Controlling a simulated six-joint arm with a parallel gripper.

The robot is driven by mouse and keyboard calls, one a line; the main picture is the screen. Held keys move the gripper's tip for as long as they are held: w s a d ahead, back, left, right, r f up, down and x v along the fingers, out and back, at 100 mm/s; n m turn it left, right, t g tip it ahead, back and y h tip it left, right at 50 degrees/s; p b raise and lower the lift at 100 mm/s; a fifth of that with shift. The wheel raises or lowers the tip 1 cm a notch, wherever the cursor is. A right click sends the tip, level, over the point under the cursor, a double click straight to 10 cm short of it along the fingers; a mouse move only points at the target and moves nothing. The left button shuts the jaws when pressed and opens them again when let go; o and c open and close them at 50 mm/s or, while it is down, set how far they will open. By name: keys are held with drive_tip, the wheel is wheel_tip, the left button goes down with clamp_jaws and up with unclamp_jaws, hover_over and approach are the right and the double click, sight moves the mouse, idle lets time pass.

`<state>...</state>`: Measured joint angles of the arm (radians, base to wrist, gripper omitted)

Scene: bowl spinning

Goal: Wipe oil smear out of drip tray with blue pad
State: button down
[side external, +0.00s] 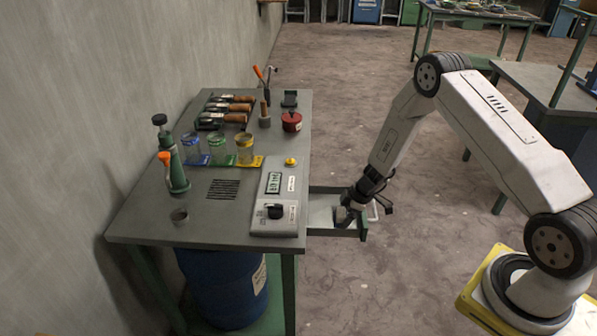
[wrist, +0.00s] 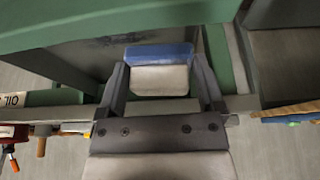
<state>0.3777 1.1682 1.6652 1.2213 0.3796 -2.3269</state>
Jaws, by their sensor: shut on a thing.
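The drip tray (side external: 322,207) sticks out from the right side of the bench, with a pale floor and green rim. My gripper (side external: 350,210) reaches down into its outer end. In the wrist view, my gripper (wrist: 160,75) is shut on the blue pad (wrist: 160,52), which has a pale grey block behind its blue face. The pad lies between the two dark fingers, close to the grey tray floor (wrist: 75,57); contact is unclear. A dark oil smear (wrist: 118,42) shows on the floor, left of the pad. The pad cannot be made out in the side view.
The bench (side external: 215,215) carries a control box (side external: 277,200), a green oil bottle (side external: 172,165), several jars, several tools and a red tin (side external: 291,121). Green tray walls (wrist: 215,58) stand close around my gripper. A blue drum (side external: 225,285) is under the bench. Open floor lies to the right.

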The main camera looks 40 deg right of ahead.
drive_tip(key=shift+s+a, duration=0.2)
drive_tip(key=shift+s, duration=0.05)
drive_tip(key=shift+r, duration=0.35)
drive_tip(key=shift+w+r, duration=0.1)
drive_tip(key=shift+r, duration=1.15)
drive_tip(key=shift+d+r, duration=0.1)
drive_tip(key=shift+r, duration=1.25)
drive_tip(key=shift+r, duration=1.5)
drive_tip(key=shift+s+x, duration=0.2)
drive_tip(key=shift+x, duration=1.95)
drive_tip(key=shift+d+f, duration=0.15)
drive_tip(key=shift+d, duration=0.05)
